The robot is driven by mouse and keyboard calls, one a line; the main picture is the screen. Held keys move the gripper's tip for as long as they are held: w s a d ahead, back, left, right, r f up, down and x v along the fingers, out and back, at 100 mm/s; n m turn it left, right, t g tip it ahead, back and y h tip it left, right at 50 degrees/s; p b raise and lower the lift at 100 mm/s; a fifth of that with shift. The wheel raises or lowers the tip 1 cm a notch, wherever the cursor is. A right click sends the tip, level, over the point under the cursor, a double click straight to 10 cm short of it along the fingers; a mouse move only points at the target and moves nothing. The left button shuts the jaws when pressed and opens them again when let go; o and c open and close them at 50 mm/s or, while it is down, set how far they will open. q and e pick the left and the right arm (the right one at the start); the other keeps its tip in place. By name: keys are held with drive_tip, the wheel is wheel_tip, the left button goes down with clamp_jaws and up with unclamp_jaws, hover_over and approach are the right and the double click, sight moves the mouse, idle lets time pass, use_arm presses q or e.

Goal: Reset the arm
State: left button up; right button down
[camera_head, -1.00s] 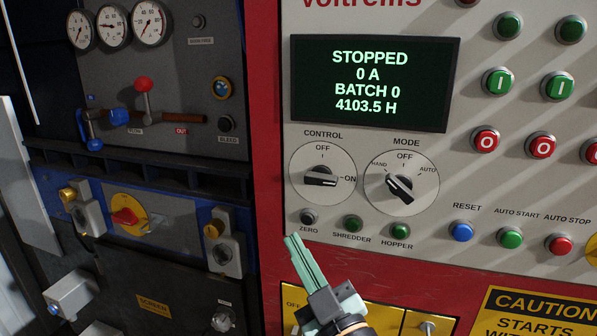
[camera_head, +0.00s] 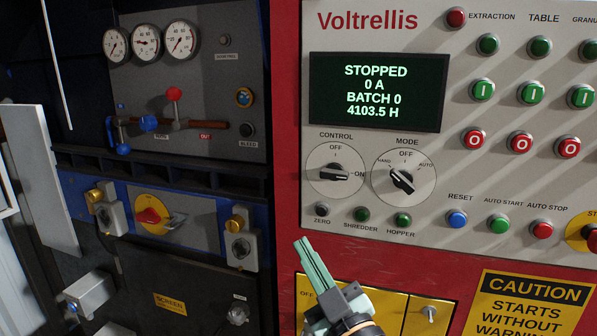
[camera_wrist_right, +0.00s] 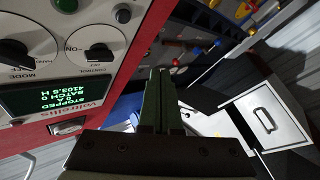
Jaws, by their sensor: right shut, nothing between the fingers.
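My right gripper (camera_head: 316,262) has green fingers pressed together with nothing between them. It is in front of the red machine panel, below the ZERO and SHREDDER buttons and apart from the knobs as far as I can see. In the right wrist view the shut fingers (camera_wrist_right: 160,100) point away, with the panel on the left. The control knob (camera_head: 335,173) points toward ON. The mode knob (camera_head: 403,180) points up-left toward HAND. The display (camera_head: 377,90) reads STOPPED, 0 A, BATCH 0, 4103.5 H. My left gripper is not in view.
Buttons in rows, including the blue RESET (camera_head: 456,220), cover the panel's right side. A yellow caution sign (camera_head: 530,305) is at lower right. At left are gauges (camera_head: 147,42), a red-handled lever (camera_head: 174,95) and a red-yellow rotary switch (camera_head: 152,216).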

drive_tip(key=s+d+f+m+g+h, duration=0.1)
drive_tip(key=s+d+f+m+g, duration=0.15)
drive_tip(key=f, duration=0.65)
drive_tip(key=s+d+f+m+g+h, duration=0.1)
drive_tip(key=d+f+h, duration=0.15)
drive_tip(key=f, duration=0.65)
drive_tip(key=s+d+f+m+g+h, duration=0.1)
drive_tip(key=d+f+m+g, duration=0.15)
drive_tip(key=f, duration=0.65)
drive_tip(key=s+d+f+m+g+h, duration=0.1)
drive_tip(key=s+d+f, duration=0.3)
drive_tip(key=s+f, duration=0.4)
drive_tip(key=s+d+f+m+g+h, duration=0.1)
drive_tip(key=s+d+f+g, duration=0.2)
drive_tip(key=s+f, duration=0.6)
drive_tip(key=shift+s+d+f+m, duration=0.3)
drive_tip(key=shift+d+f, duration=0.2)
drive_tip(key=shift+f, duration=0.15)
